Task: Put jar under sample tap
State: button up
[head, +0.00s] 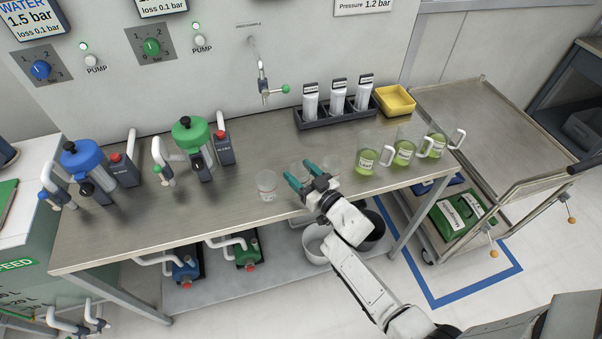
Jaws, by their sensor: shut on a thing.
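My gripper (302,175), with teal fingers, is at the front of the steel bench and shut on a small clear jar (298,170), which is partly hidden by the fingers. Whether the jar touches the bench is hard to tell. Another clear jar (267,184) with a small label stands to its left, and a third clear jar (332,164) is just to its right, partly behind the gripper. A tap (263,88) with a green handle hangs from the back wall, behind and left of my gripper.
A blue-topped unit (82,160) and a green-topped unit (190,132) stand on the left of the bench (225,205). Labelled bottles in a dark rack (307,120), a yellow tray (395,100) and several green-filled mugs (368,160) are right. The bench below the wall tap is clear.

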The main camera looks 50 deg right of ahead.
jog(key=shift+f, duration=0.2)
jog(key=o, duration=1)
